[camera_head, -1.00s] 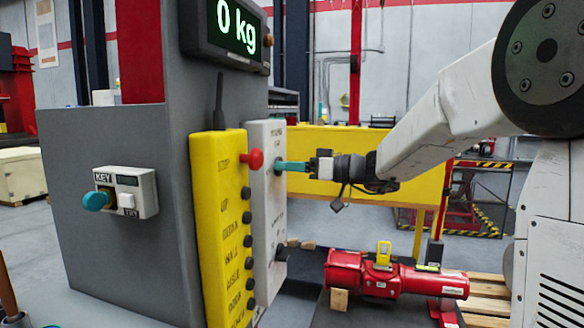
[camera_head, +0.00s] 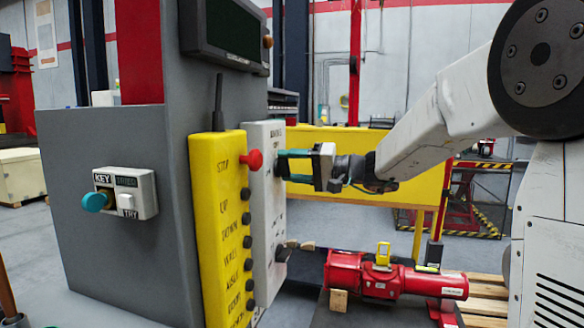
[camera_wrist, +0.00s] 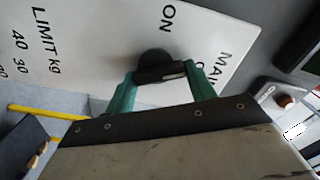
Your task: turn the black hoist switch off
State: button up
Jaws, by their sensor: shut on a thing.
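The black hoist switch (camera_wrist: 156,66) is a round black knob with a bar across it, on a white panel (camera_wrist: 90,40). Lettering beginning "MAI" and the word "ON" are printed near it. My gripper (camera_wrist: 160,80) has one green finger on each side of the knob and is shut on it. In the head view my gripper (camera_head: 282,166) reaches in from the right to the upper part of the white box (camera_head: 262,200). The display (camera_head: 228,30) above is dark.
A yellow button box (camera_head: 212,215) with a red stop button (camera_head: 252,159) stands just left of the white box. A second black knob (camera_head: 283,254) sits lower on the white box. A key switch box (camera_head: 127,192) is on the grey cabinet.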

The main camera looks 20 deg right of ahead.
jog(key=m, duration=0.4)
jog(key=shift+d+f+m, duration=0.1)
jog(key=shift+m, duration=0.3)
dwell(0.4)
jog(key=o, duration=1)
jog(key=shift+v, duration=3.95)
